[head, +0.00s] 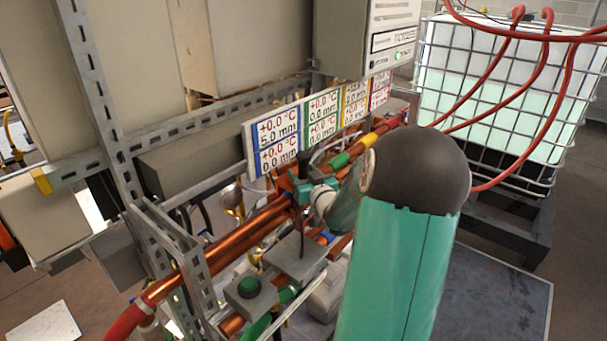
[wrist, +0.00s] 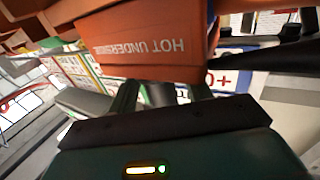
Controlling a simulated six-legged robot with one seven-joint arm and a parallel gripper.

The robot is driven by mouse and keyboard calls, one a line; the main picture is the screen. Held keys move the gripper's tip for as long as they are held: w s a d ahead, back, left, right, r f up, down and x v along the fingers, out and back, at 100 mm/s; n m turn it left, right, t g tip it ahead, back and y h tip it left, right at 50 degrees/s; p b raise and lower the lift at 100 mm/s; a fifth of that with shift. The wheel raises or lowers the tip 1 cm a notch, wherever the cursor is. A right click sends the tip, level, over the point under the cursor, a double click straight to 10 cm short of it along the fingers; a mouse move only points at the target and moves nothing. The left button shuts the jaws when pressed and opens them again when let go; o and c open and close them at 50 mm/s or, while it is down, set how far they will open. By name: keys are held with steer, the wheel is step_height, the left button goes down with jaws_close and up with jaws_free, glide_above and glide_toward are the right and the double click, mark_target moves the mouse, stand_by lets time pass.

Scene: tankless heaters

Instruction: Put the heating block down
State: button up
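The heating block (wrist: 150,45) is orange-brown and fills the upper middle of the wrist view, with upside-down lettering reading "HOT UNDERSIDE". My gripper (wrist: 164,92) has its two dark green fingers on either side of a dark stem below the block and appears shut on it. In the head view my gripper (head: 312,190) is beyond my green arm, above the copper pipes. A small orange part of the block (head: 285,184) shows at its left. The block's underside, and whether it touches anything, cannot be made out.
Copper pipes (head: 235,235) run below the gripper, beside a slotted metal frame (head: 125,120). A readout panel (head: 322,112) stands close behind. A grey box with a green button (head: 249,286) is at lower left. A caged water tank (head: 490,85) with red hoses is at right.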

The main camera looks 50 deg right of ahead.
steer(key=shift+s+r, duration=0.1)
steer(key=shift+r, duration=0.05)
steer(key=v, duration=1.2)
steer(key=w+a+r+n+g+y, duration=0.1)
steer(key=w+a+r+g, duration=0.15)
steer(key=a, duration=0.55)
steer(key=w+a+r+g, duration=0.1)
steer(key=w+a+g, duration=0.15)
steer(key=a, duration=0.45)
steer(key=s+a+n+g+y, duration=0.1)
steer(key=s+a+g+y, duration=0.2)
steer(key=s+a, duration=0.4)
steer(key=s+a+n+g+y, duration=0.2)
steer(key=s+a, duration=0.5)
steer(key=a, duration=0.7)
steer(key=shift+a+r+g+y, duration=0.4)
steer(key=shift+r+g, duration=0.05)
steer(key=shift+g, duration=0.05)
